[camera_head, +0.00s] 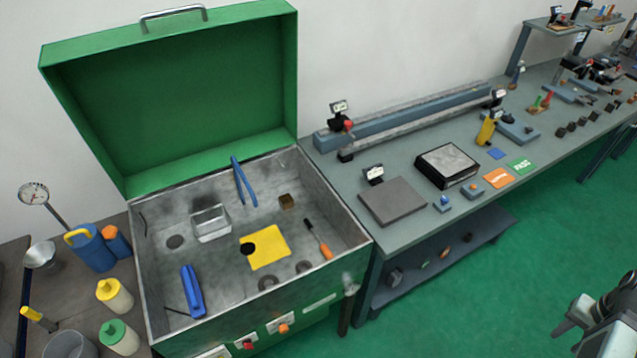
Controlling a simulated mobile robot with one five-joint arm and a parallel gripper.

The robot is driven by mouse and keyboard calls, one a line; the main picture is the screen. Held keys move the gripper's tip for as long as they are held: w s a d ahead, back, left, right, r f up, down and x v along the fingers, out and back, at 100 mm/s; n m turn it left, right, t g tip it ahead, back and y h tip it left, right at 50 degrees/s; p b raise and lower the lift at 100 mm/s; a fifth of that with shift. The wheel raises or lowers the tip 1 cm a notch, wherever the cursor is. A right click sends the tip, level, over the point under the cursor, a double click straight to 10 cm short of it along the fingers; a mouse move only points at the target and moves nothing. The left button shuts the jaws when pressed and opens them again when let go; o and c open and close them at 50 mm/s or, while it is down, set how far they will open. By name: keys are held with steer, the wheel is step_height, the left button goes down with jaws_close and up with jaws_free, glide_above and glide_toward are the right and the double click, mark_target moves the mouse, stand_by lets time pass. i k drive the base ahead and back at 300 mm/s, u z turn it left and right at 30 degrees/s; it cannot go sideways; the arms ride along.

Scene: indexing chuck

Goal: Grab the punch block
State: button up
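No thing in view is clearly marked as the punch block. A small brown block (286,201) lies in the grey basin of the green washer, toward its back right. Several small dark blocks (571,127) stand in a row on the long bench at the right. I cannot tell which of these, if any, is the punch block. My gripper (570,320) shows at the lower right edge, over the green floor, far from the basin and apart from the bench. It is partly cut off, and its opening is unclear.
The green washer's lid (170,100) stands open. Its basin also holds a wire basket (211,223), a yellow cloth (268,254), a blue brush (192,291) and an orange-handled tool (325,250). The bench (400,233) carries a grey plate (392,201) and gauges. Green floor is clear in front.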

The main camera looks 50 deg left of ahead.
mark_target(285, 202)
steer(key=i, duration=2.25)
steer(key=u, duration=4.85)
steer(key=i, duration=1)
steer(key=u, duration=0.05)
